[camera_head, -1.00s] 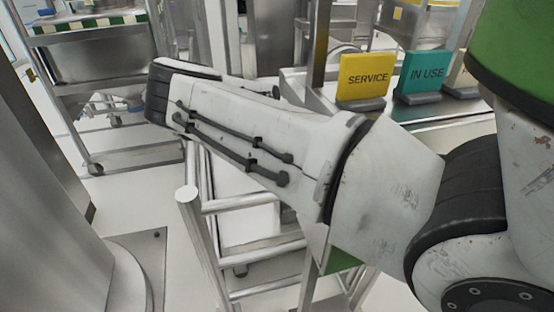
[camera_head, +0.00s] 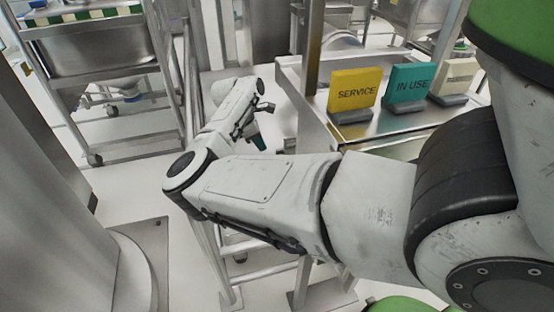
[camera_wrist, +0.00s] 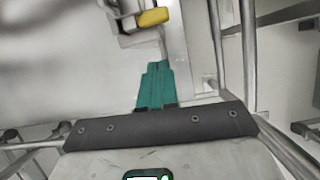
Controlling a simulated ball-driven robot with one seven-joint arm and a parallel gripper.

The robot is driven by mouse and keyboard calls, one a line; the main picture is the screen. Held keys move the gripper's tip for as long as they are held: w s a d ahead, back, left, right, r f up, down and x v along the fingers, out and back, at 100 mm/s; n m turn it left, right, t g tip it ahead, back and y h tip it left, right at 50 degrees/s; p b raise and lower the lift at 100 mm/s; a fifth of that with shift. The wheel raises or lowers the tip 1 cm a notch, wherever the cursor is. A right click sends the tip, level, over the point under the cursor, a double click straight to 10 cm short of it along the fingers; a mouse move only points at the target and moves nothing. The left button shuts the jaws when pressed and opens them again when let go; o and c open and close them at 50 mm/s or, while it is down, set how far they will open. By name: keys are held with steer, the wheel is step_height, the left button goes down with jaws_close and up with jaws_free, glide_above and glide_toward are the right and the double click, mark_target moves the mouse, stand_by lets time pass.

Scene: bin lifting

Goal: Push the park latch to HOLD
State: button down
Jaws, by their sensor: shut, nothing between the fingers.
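A yellow tab (camera_wrist: 153,17) on a grey metal bracket shows at the top of the wrist view. It may be the park latch, but I can read no HOLD marking there. My gripper (camera_wrist: 158,66) has teal fingers, shut together and empty, pointing up towards the tab in that view. A gap shows between the fingertips and the yellow tab. In the head view my gripper (camera_head: 258,143) is small and partly hidden, beyond my bent arm near the metal frame. I cannot make out the latch in the head view.
A steel shelf holds a yellow SERVICE sign (camera_head: 355,93), a teal IN USE sign (camera_head: 408,88) and a pale sign (camera_head: 454,78). A wheeled steel cart (camera_head: 105,88) stands at back left. Metal rails surround my arm. White floor shows between them.

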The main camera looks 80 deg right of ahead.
steer(key=s+b+x, duration=0.1)
steer(key=b+x, duration=0.1)
steer(key=x, duration=0.9)
steer(key=shift+s+n, duration=0.3)
steer(key=shift+a+r, duration=0.1)
steer(key=shift+r, duration=0.05)
steer(key=s, duration=0.1)
steer(key=s+d+p, duration=0.1)
steer(key=s, duration=0.1)
steer(key=shift+d, duration=0.3)
